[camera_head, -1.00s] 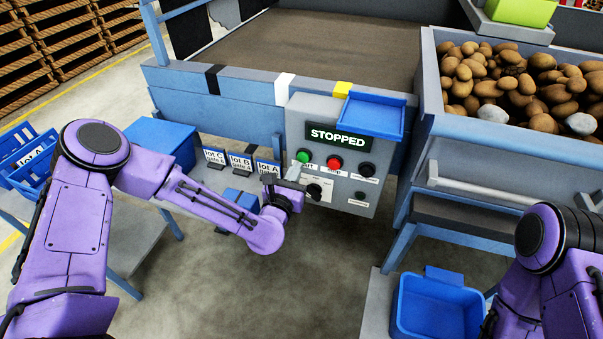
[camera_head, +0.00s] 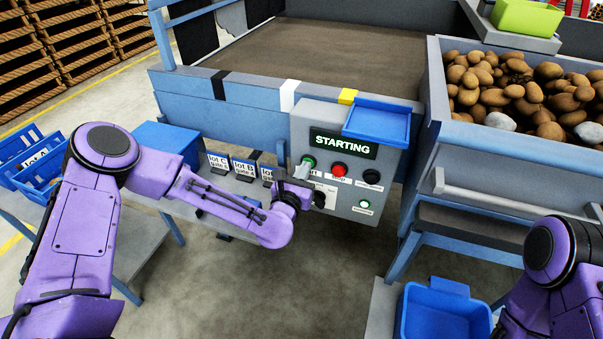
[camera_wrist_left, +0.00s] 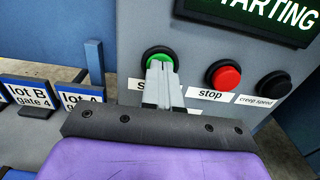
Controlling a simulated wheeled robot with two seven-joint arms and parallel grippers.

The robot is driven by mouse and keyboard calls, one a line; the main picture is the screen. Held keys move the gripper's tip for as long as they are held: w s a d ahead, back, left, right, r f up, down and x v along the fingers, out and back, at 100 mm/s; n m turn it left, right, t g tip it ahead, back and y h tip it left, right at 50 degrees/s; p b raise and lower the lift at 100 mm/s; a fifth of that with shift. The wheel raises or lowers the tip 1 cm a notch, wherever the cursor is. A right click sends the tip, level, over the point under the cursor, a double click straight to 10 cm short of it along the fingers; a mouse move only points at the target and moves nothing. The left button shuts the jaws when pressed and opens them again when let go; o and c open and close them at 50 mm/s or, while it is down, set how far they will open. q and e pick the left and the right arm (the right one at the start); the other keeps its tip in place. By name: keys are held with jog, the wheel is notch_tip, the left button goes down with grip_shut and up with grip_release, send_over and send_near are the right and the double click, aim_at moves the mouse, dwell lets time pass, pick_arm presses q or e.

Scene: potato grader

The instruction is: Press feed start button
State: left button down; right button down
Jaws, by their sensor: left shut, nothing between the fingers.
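The grey control panel (camera_head: 309,118) hangs on the front of the machine, and its display (camera_head: 343,146) reads STARTING. The green start button (camera_head: 309,160) is on the panel's left, partly covered by my left gripper (camera_head: 305,166). In the left wrist view the shut, empty fingers (camera_wrist_left: 161,68) lie over the lower part of the green button (camera_wrist_left: 158,55) and appear to touch it. The red stop button (camera_head: 340,170) and a black creep speed button (camera_head: 372,176) sit to its right. A small lamp (camera_head: 364,204) below glows pale green. My right gripper is out of view.
A blue tray (camera_head: 378,122) is fixed at the panel's upper right. Lot signs (camera_head: 244,167) stand left of the panel. A potato bin (camera_head: 520,155) is at right, and a blue crate (camera_head: 443,312) stands below it.

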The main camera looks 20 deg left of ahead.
pick_arm(q)
jog(key=shift+w+a+r, duration=0.1)
jog(key=shift+w+r, duration=0.1)
jog(key=shift+r, duration=0.25)
jog(key=s+b, duration=0.2)
jog(key=s, duration=0.9)
jog(key=shift+a+f, duration=0.15)
jog(key=shift+f, duration=0.25)
